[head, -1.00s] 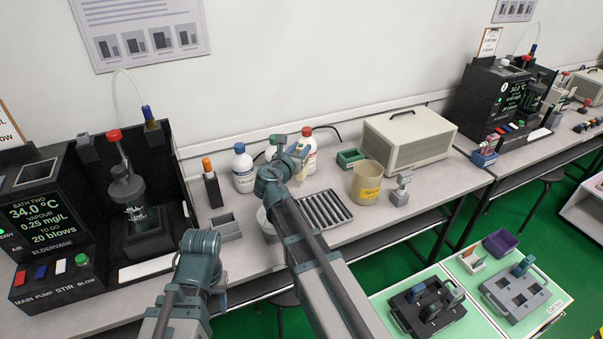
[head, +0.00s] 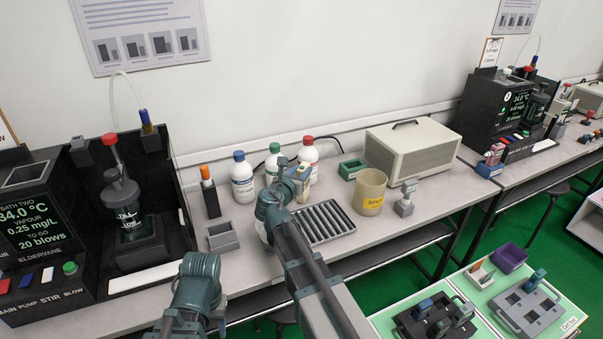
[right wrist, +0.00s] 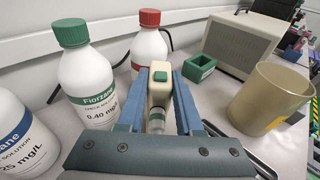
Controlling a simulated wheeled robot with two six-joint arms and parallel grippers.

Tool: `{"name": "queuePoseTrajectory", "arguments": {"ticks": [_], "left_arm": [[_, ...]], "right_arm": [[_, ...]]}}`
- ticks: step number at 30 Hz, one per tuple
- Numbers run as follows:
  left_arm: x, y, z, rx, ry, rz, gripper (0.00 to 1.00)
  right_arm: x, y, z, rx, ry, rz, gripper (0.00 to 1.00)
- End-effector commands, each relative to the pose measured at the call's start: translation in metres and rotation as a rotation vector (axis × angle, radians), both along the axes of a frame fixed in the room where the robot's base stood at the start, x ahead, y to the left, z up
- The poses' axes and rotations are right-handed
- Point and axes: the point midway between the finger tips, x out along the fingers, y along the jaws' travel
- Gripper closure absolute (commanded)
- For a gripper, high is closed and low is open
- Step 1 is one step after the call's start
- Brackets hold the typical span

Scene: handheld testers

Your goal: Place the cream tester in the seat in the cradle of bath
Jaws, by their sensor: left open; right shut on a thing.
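My right gripper (head: 303,172) is shut on the cream tester (right wrist: 158,92), a slim body with a green button, held pointing away in the right wrist view. In the head view it is small and partly covered by the fingers, above the bench in front of the bottles. Bath two (head: 28,215), black with a green display, stands at the left with a dark jar (head: 122,205) inside. A grey open-topped holder (head: 222,236) stands just right of it; I cannot tell whether it is the cradle. My left gripper (head: 215,312) is low at the bottom, mostly hidden by its own arm.
Capped bottles (head: 242,178) stand behind the right gripper. A ribbed tray (head: 325,222), a yellowish beaker (head: 369,192), a green box (head: 351,169) and a beige case (head: 412,150) lie to the right. An orange-topped marker stand (head: 210,192) is beside the bath.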

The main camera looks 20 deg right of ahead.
Motion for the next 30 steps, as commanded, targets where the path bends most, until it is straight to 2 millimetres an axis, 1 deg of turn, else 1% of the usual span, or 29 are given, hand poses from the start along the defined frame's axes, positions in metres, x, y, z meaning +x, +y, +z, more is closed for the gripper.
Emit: {"name": "queuePoseTrajectory", "arguments": {"ticks": [2,3,5,6,8,16,19,23,30], "left_arm": [[0.0,0.0,-0.004,0.0,0.0,0.0,0.5],[0.0,0.0,-0.004,0.0,0.0,0.0,0.5],[0.0,0.0,-0.003,0.0,0.0,0.0,0.5],[0.0,0.0,-0.003,0.0,0.0,0.0,0.5],[0.0,0.0,-0.003,0.0,0.0,0.0,0.5],[0.0,0.0,-0.002,0.0,0.0,0.0,0.5],[0.0,0.0,0.003,0.0,0.0,0.0,0.5],[0.0,0.0,0.006,0.0,0.0,0.0,0.5],[0.0,0.0,0.015,0.0,0.0,0.0,0.5]], "right_arm": [[0.0,0.0,-0.004,0.0,0.0,0.0,1.0],[0.0,0.0,-0.004,0.0,0.0,0.0,0.64],[0.0,0.0,-0.003,0.0,0.0,0.0,0.53],[0.0,0.0,-0.003,0.0,0.0,0.0,0.46],[0.0,0.0,-0.003,0.0,0.0,0.0,0.35],[0.0,0.0,-0.002,0.0,0.0,0.0,0.35],[0.0,0.0,0.003,0.0,0.0,0.0,0.35],[-0.017,0.013,0.006,0.0,0.0,0.003,0.35],[-0.055,0.045,0.015,0.0,0.0,0.003,0.35]]}}
